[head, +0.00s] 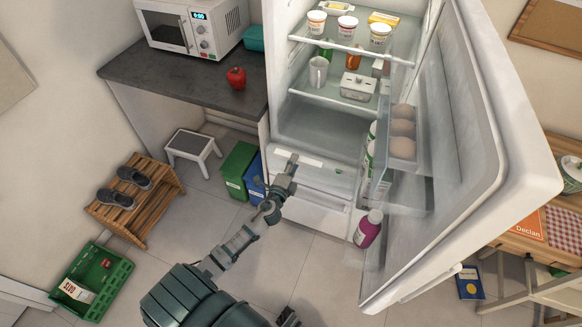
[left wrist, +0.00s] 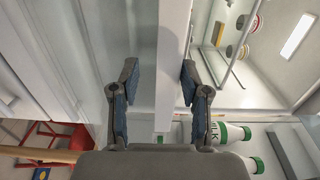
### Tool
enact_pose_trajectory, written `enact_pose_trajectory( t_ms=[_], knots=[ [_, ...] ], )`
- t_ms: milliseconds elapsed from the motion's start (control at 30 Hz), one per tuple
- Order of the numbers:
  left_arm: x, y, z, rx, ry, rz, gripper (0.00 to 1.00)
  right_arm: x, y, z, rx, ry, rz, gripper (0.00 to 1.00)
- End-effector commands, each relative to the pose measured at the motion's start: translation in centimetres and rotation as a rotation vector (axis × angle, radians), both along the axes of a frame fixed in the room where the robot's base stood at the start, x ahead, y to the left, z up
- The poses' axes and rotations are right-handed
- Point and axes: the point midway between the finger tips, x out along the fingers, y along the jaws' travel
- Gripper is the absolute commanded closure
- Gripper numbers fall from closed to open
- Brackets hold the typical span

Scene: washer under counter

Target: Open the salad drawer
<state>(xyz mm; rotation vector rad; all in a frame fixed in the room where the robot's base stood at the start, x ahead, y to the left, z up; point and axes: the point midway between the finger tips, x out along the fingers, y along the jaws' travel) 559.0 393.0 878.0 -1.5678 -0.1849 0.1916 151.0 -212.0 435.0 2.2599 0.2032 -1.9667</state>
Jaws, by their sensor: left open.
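The salad drawer (head: 325,180) is the pale, partly see-through compartment at the bottom of the open fridge (head: 284,52). It looks shut. My left gripper (head: 288,172) is at the left part of the drawer's front. In the left wrist view my left gripper (left wrist: 158,82) is open, with one finger on each side of a white upright panel edge (left wrist: 172,60). The panel looks like the drawer's front edge. I cannot tell whether the fingers touch it. A dark piece at the bottom edge of the head view seems to be my right gripper (head: 288,318), mostly cut off.
The open fridge door (head: 520,170) stands to the right, with eggs (head: 402,130) and a magenta bottle (head: 368,228) in its racks. Green and blue bins (head: 238,165) stand left of the drawer. A counter (head: 185,82) is at the upper left. The floor before the fridge is clear.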

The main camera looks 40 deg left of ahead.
Motion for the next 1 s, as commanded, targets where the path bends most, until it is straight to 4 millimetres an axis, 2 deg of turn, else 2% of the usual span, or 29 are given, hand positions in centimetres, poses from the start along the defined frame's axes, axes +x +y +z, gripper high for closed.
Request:
enact_pose_trajectory(
  t_ms=[167,400,600,767,1000],
  knots=[
    [-2.0,-0.7,-0.1,0.000,0.002,-0.002,0.54,-0.1,-0.3,-0.1,0.000,0.002,0.001,0.60],
    [-7.3,-1.3,-0.4,-0.007,0.006,0.003,0.54,-0.2,-0.3,0.0,-0.004,0.003,0.002,0.60],
    [-10.5,-1.7,-0.5,-0.008,0.005,0.005,0.54,-0.1,-0.2,0.0,-0.005,0.004,0.001,0.60],
    [-11.5,-1.9,-0.4,-0.006,0.004,0.004,0.54,-0.2,-0.3,0.0,-0.005,0.004,0.002,0.60],
    [-11.5,-2.0,-0.4,-0.004,0.003,0.004,0.54,-0.2,-0.4,-0.1,-0.004,0.004,0.002,0.60]
  ],
)
